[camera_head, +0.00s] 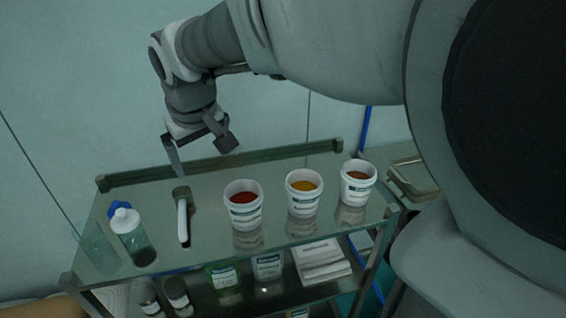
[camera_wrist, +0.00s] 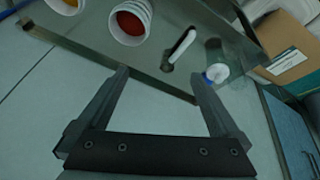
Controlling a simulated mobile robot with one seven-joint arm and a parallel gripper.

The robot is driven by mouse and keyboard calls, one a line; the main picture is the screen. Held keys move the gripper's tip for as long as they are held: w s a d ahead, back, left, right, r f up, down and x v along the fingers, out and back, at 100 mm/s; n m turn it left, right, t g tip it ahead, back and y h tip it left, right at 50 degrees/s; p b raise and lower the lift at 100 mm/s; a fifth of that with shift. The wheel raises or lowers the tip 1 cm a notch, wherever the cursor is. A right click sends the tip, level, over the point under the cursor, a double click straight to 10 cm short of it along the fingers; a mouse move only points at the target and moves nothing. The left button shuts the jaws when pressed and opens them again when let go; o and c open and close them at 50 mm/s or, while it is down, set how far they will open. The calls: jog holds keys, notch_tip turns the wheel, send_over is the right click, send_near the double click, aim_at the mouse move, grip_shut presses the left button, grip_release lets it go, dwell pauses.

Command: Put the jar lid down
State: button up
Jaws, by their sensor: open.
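My gripper (camera_head: 202,156) is open, with nothing between its fingers. It hangs over the back left part of the metal cart top (camera_head: 155,193). I cannot make out a jar lid for certain in either view. Three white jars stand open in a row on the cart top: one with red powder (camera_head: 243,211), one with yellow (camera_head: 304,199) and one with orange-brown (camera_head: 357,187).
A white-handled tool with a dark head (camera_head: 183,219) lies left of the red jar. A white-capped bottle (camera_head: 130,232) stands at the left, with something blue (camera_head: 119,206) behind its cap. Bottles (camera_head: 224,277) and papers (camera_head: 320,258) are on the lower shelf. A raised rail (camera_head: 230,163) edges the back.

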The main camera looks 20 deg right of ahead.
jog(key=s+d+m, duration=0.1)
jog(key=s+d, duration=0.1)
jog(key=s, duration=0.4)
jog(key=s+d+f+m, duration=0.1)
jog(key=s+d, duration=0.2)
jog(key=s, duration=0.3)
jog(key=s+d+f+m+t, duration=0.1)
jog(key=s+d, duration=0.1)
jog(key=s, duration=0.4)
jog(key=shift+s+d, duration=0.3)
jog(key=shift+d, duration=0.1)
